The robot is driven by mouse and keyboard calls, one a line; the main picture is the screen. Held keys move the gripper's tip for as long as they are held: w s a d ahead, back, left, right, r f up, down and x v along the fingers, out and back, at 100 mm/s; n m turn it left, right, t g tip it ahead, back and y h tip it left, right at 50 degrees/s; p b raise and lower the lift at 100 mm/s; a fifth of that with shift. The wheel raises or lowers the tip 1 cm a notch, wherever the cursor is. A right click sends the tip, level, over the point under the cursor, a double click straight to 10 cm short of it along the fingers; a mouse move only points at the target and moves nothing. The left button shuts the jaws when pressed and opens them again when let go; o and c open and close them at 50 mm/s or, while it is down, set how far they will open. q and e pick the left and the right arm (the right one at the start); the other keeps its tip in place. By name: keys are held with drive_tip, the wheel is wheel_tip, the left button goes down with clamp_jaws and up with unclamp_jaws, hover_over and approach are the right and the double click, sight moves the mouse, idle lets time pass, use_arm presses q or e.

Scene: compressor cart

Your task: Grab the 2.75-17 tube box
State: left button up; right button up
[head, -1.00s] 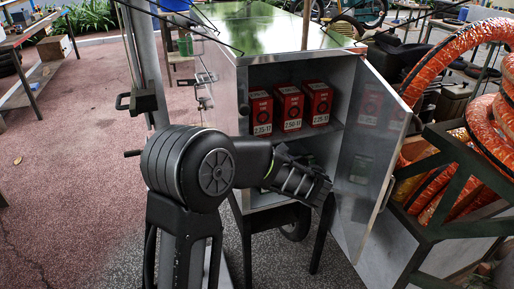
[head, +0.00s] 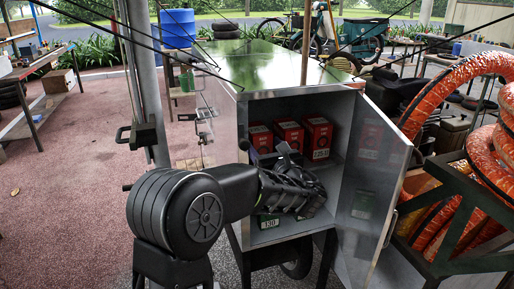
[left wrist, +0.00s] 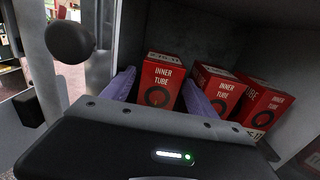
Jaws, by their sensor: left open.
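Three red inner tube boxes stand in a row on the cabinet's upper shelf. The leftmost is the 2.75-17 tube box (head: 260,136), its number readable in the earlier head view; my arm now hides its front label. My left gripper (head: 284,157) is at the open cabinet front, before the boxes. In the left wrist view my left gripper (left wrist: 160,88) is open, its two purple fingers apart on either side of the 2.75-17 tube box (left wrist: 162,80). I cannot tell whether they touch it. My right gripper is not in view.
The middle box (head: 289,134) and right box (head: 318,136) stand close to the right. The cabinet door (head: 370,180) is open to the right. Orange hose coils (head: 450,90) stand at far right.

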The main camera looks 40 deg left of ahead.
use_arm(q)
drive_tip(key=x, duration=0.5)
drive_tip(key=shift+w, duration=0.15)
drive_tip(key=shift+c, duration=0.2)
idle(0.5)
drive_tip(key=c, duration=1.4)
drive_tip(key=shift+r, duration=0.1)
clamp_jaws()
drive_tip(key=shift+r, duration=0.15)
